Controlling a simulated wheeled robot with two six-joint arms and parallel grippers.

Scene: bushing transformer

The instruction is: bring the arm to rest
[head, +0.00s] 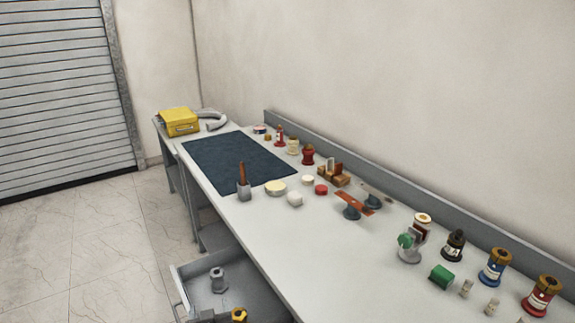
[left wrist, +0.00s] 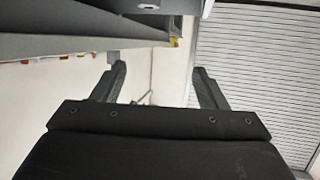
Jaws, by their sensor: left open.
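My left gripper (left wrist: 158,78) shows in the left wrist view with its two dark fingers spread wide apart. Nothing is between the fingers; pale wall shows through the gap. The grey workbench (left wrist: 80,45) crosses the top left of that view, close to the left finger. In the head view I cannot make out either gripper clearly. The same workbench (head: 262,228) runs along the wall there, and no arm is seen over its top. My right gripper is in neither view.
On the bench lie a dark blue mat (head: 235,165), a yellow box (head: 179,121), a green roll (head: 441,276) and several spools, coils and small parts. An open drawer (head: 262,297) juts out at the front, holding a grey fitting (head: 218,281). Floor (head: 95,245) left of it is clear.

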